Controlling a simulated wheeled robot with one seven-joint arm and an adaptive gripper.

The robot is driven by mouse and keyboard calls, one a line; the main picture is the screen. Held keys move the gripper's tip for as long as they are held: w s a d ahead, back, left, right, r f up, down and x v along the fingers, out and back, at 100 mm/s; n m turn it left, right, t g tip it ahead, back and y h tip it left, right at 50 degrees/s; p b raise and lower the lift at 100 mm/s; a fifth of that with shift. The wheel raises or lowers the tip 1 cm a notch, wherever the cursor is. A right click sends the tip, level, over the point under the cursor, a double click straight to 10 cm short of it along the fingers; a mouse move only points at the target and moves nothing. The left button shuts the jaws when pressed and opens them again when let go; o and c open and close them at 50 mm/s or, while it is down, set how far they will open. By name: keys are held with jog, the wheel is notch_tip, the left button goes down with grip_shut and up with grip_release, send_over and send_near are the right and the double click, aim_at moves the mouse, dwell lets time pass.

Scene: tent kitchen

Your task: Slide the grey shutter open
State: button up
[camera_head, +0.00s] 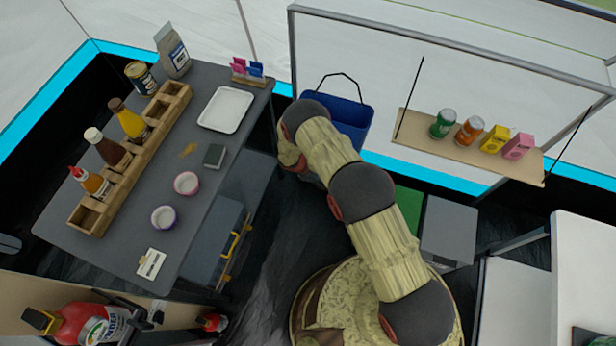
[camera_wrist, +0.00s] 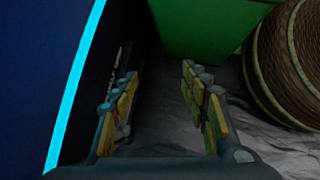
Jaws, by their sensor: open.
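I cannot make out a grey shutter for certain in either view. In the head view a grey-topped box (camera_head: 450,229) stands on the floor right of my arm, beside a green surface (camera_head: 408,203). Its sides are mostly hidden. My gripper (camera_wrist: 162,108) is open and empty in the wrist view, its yellow-padded fingers apart over dark floor. A green block (camera_wrist: 200,25) lies beyond the fingertips, apart from them. In the head view my arm hides the gripper, low beside the table.
The dark table (camera_head: 120,236) bears bottles in a wooden rack (camera_head: 87,216), a white tray (camera_head: 226,109) and two bowls. A blue-grey case (camera_head: 212,245) with a yellow handle sits below it. A blue bin (camera_head: 350,121) stands behind my arm. A hanging shelf (camera_head: 415,136) holds cans and cartons.

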notch_tip(320, 180, down, 22)
jog(key=a+n+t+y, duration=0.15)
jog(key=n+t, duration=0.25)
jog(key=n, duration=0.5)
jog(key=w+a+n+t+y, duration=0.35)
jog(key=w+a+n, duration=0.25)
jog(key=w+a, duration=0.4)
jog(key=w+d+f+h+b, duration=0.1)
jog(key=w+d+f+b, duration=0.2)
jog(key=w+f+b, duration=0.2)
jog(key=shift+w+d, duration=0.2)
jog(key=shift+w, duration=0.1)
jog(key=shift+r+t, duration=0.1)
jog(key=shift+t, duration=0.15)
jog(key=c, duration=0.3)
jog(key=c, duration=0.8)
grip_shut()
